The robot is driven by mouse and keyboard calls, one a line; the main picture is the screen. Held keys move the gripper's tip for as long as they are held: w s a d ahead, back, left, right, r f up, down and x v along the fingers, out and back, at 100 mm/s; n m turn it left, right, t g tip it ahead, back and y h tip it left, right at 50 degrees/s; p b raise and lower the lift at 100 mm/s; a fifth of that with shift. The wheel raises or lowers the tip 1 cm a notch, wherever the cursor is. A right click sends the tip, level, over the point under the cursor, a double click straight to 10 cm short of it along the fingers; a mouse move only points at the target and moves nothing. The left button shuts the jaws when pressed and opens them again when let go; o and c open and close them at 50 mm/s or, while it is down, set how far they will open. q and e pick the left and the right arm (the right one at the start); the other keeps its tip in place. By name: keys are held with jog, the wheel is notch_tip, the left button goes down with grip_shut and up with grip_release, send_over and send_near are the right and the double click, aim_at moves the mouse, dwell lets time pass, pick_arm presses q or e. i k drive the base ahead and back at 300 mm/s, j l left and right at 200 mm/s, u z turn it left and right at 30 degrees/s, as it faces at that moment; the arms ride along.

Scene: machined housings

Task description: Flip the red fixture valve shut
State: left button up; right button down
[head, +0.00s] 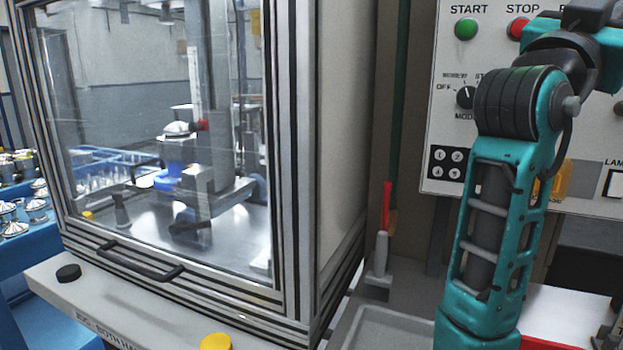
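The red fixture valve (387,205) shows as a narrow red lever, standing nearly upright at the top of a grey post (381,250). The post stands on a small grey block beside the right side of the machine enclosure. My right arm, teal and black, rises at the right of the head view, to the right of the valve and apart from it in the picture. Its gripper is out of the frame. My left gripper and arm are not in view.
The glass-doored enclosure (345,150) with a black handle (138,262) fills the left and middle. A control panel (445,110) with START and STOP buttons stands behind my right arm. A grey tray (375,328) lies below the valve. A yellow button (216,341) is at the front.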

aim_at(387, 185)
jog(key=k+j, duration=0.65)
jog(key=j, duration=0.15)
